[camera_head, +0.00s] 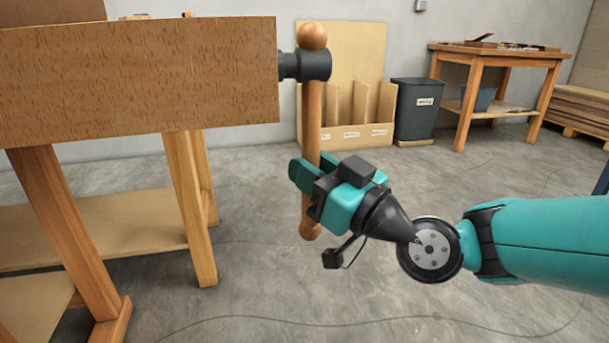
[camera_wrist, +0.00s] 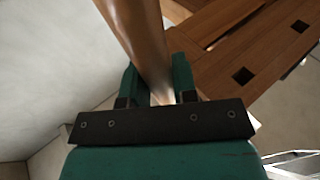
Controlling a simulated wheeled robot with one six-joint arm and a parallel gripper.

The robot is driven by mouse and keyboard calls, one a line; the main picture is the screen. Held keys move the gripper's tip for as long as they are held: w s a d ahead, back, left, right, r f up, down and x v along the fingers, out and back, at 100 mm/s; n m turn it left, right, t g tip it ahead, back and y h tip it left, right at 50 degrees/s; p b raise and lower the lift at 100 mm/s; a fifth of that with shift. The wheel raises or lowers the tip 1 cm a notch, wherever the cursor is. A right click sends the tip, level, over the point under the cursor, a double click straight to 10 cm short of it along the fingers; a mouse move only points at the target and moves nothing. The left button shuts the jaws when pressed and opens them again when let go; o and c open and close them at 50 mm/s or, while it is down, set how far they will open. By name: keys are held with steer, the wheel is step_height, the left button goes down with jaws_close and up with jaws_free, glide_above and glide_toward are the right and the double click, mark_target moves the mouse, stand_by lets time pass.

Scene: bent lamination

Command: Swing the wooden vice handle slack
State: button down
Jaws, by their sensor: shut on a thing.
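The wooden vice handle (camera_head: 312,120) hangs upright through the dark vice screw head (camera_head: 305,65) at the end of the bench's vice jaw. A round wooden ball caps its top, and another ball shows at its lower end. My gripper (camera_head: 306,182) is shut around the handle's lower half, coming from the right. In the wrist view the handle (camera_wrist: 140,35) runs down between the two green fingers of my gripper (camera_wrist: 160,85). The fingers partly hide the handle in both views.
The speckled wooden vice jaw (camera_head: 140,85) and bench legs (camera_head: 185,200) stand at the left. A panel rack (camera_head: 345,60), a dark bin (camera_head: 415,110) and a side table (camera_head: 500,58) are at the back. The concrete floor below my gripper is open, with thin cables across it.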

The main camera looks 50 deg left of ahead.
steer(key=shift+s, duration=0.15)
steer(key=c, duration=0.9)
jaws_free()
steer(key=shift+d, duration=0.2)
steer(key=b+v, duration=1.2)
steer(key=v, duration=0.5)
